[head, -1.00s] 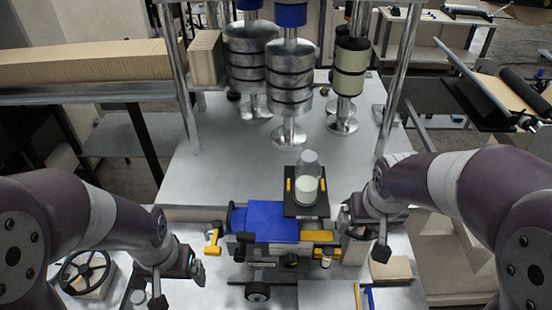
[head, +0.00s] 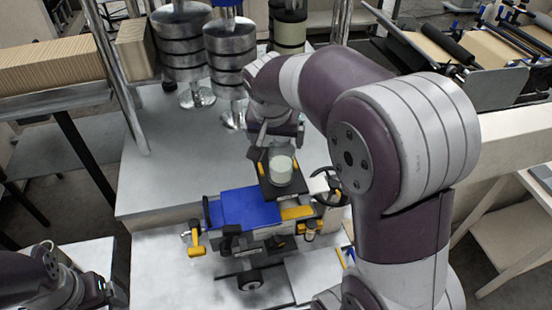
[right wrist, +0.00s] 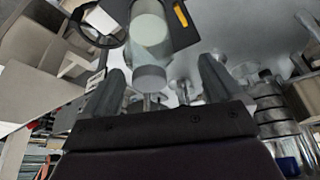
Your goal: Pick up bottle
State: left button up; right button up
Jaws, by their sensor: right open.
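The bottle (head: 280,170) is a small clear bottle with pale contents, standing upright on a black plate (head: 284,192) with yellow bars. In the right wrist view the bottle (right wrist: 150,42) lies ahead, between the lines of the two fingers. My right gripper (head: 273,142) is at the far side of the bottle, partly covering its top in the head view. Its fingers (right wrist: 160,85) are spread with nothing gripped. Contact with the bottle cannot be told. My left gripper (head: 115,295) shows only partly at the lower left, so its jaw state is unclear.
A blue-topped device (head: 245,207) with yellow parts adjoins the plate. A black handwheel (head: 325,187) stands right of the plate. The grey table (head: 165,165) is clear to the left.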

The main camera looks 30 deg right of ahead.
jog(key=d+f, duration=0.2)
jog(key=f, duration=0.1)
jog(key=shift+w+d, duration=0.15)
jog(key=shift+w, duration=0.1)
jog(key=shift+a+r, duration=0.1)
jog(key=shift+a, duration=0.35)
jog(key=c, duration=1.5)
jog(key=shift+d, duration=0.3)
jog(key=shift+c, duration=0.9)
